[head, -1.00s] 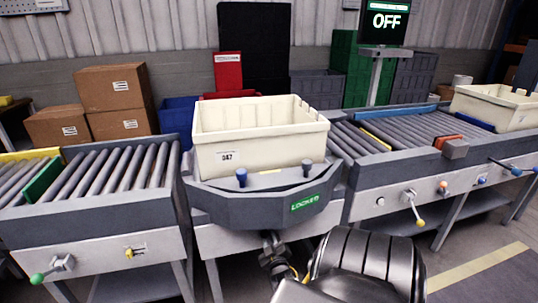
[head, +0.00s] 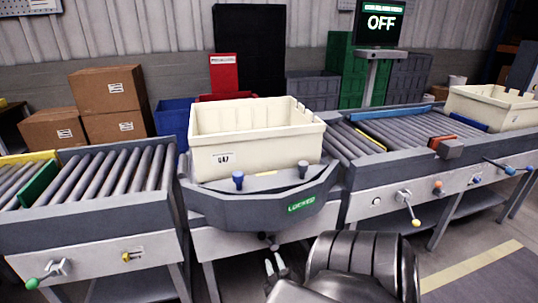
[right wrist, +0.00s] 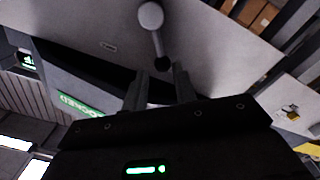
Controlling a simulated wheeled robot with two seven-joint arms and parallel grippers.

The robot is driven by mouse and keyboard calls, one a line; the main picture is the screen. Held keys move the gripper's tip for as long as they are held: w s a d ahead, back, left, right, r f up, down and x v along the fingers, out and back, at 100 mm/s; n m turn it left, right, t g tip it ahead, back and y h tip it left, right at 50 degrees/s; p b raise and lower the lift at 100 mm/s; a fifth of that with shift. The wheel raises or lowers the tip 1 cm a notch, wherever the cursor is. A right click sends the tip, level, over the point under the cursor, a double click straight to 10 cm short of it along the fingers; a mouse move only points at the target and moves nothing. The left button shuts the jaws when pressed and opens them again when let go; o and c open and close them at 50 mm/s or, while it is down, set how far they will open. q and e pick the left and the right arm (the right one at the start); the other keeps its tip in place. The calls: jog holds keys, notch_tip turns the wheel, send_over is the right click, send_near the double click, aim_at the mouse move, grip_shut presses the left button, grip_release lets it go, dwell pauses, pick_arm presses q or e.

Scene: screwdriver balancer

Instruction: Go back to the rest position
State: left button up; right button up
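My right gripper (head: 275,265) is in front of the middle station, low beneath the turntable's front edge. In the right wrist view its two fingers (right wrist: 160,88) stand apart with nothing between them. A lever with a round grey hub and a dark knob (right wrist: 162,63) shows just past the fingertips; I cannot tell if they touch it. My left gripper is not in view. The cream crate (head: 255,150) stands on the grey turntable (head: 250,208), whose green sign (head: 302,203) reads LOCKED.
Roller conveyors flank the turntable on the left (head: 95,180) and right (head: 400,130). Another cream crate (head: 490,105) is at the far right. Levers with a green knob (head: 32,284) and a yellow knob (head: 416,223) stick out in front. A screen (head: 380,22) reads OFF. Floor is open at lower right.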

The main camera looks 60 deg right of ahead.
dwell(0.3)
